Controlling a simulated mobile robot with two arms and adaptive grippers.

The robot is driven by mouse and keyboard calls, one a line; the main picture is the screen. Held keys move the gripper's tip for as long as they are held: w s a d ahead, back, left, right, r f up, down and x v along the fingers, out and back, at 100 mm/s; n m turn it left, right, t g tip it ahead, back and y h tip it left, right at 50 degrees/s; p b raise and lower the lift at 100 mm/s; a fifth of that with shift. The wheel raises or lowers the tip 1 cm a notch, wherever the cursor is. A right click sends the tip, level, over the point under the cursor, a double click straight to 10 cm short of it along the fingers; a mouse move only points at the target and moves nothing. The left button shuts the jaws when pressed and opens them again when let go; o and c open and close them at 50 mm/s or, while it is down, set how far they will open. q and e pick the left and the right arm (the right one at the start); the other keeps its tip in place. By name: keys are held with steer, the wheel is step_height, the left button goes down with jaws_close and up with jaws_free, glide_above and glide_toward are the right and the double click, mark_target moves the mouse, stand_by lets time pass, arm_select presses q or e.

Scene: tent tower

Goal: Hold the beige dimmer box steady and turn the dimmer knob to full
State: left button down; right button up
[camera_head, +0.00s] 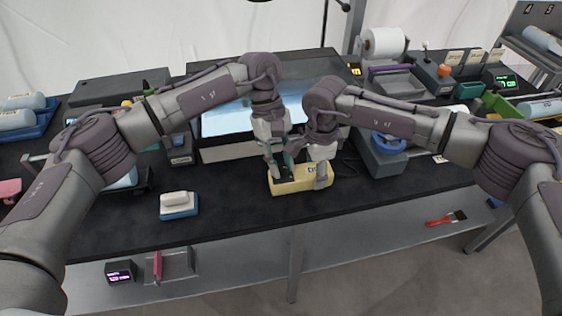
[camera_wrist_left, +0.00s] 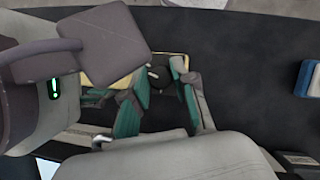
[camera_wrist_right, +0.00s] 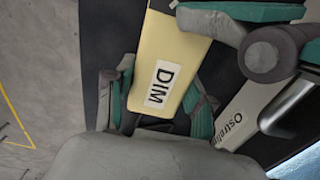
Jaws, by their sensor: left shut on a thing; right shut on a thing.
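The beige dimmer box (camera_head: 303,186) lies near the front edge of the dark table; its "DIM" label shows in the right wrist view (camera_wrist_right: 161,84). My right gripper (camera_head: 322,176) is shut across the box, with a green-padded finger along each side in its wrist view. My left gripper (camera_head: 281,172) is over the left end of the box, shut on the dark round dimmer knob (camera_wrist_left: 158,76). A pale mark shows on the knob between the fingers. In the head view the left fingers largely hide the knob.
A lit panel (camera_head: 235,117) stands behind the box. A white and blue block (camera_head: 178,205) lies to the left and a blue ring-topped grey unit (camera_head: 386,150) to the right. Bare table lies on both sides. A lower shelf holds a red brush (camera_head: 446,219).

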stand_by(0.5)
arm_select(q)
steer(key=c, duration=0.9)
jaws_free()
steer(key=shift+r, duration=0.1)
steer(key=v, duration=1.1)
steer(key=shift+w+r, duration=0.25)
steer(key=shift+r, duration=0.1)
steer(key=shift+a, duration=0.1)
arm_select(e)
steer(key=o, duration=1.3)
steer(key=shift+o, duration=0.2)
